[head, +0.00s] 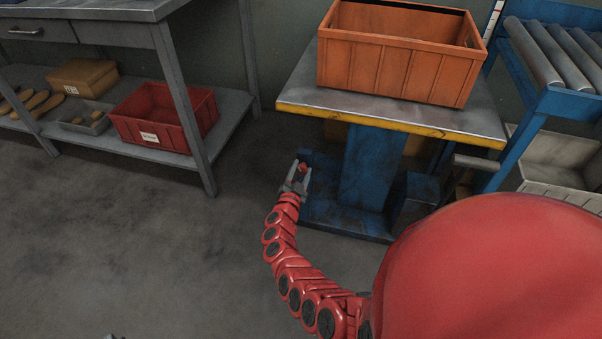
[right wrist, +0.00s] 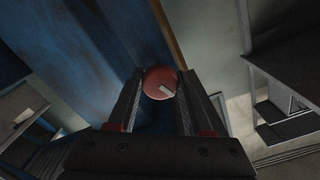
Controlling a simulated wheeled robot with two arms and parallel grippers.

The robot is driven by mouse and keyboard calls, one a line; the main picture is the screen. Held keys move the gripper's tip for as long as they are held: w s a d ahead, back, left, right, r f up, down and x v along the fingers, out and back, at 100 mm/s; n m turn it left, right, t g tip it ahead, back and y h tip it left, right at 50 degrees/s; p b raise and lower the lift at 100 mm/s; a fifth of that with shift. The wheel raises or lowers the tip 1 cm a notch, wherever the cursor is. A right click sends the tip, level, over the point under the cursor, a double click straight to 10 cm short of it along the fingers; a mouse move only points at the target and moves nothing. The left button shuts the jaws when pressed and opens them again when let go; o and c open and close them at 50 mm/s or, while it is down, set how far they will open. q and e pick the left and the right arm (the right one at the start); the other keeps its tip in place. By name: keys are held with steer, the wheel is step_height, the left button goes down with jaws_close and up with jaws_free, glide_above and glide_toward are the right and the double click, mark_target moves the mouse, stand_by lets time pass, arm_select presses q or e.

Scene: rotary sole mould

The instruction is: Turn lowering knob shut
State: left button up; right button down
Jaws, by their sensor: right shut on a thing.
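The lowering knob (right wrist: 158,85) is a round red knob with a pale mark on its face, seen between my fingers in the right wrist view. In the head view it is a small red spot (head: 303,168) low on the blue base of the lift table (head: 369,172). My right gripper (head: 297,180) is at the knob, with its two fingers (right wrist: 160,92) shut on the knob's sides. The fingers partly hide the knob in the head view. My left gripper does not show clearly.
An orange crate (head: 392,66) stands on the lift table's top (head: 300,92), above my right gripper. A roller conveyor (head: 545,60) is at right. A grey bench (head: 185,155) with a red bin (head: 140,123) on its lower shelf is at left. The floor between is clear.

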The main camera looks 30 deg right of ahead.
steer(key=m+b, duration=0.1)
steer(key=m, duration=0.2)
steer(key=shift+f, duration=0.2)
steer(key=shift+r+m+b, duration=0.15)
steer(key=shift+m+b, duration=0.4)
steer(key=shift+m, duration=0.35)
steer(key=shift+c, duration=1.7)
jaws_free()
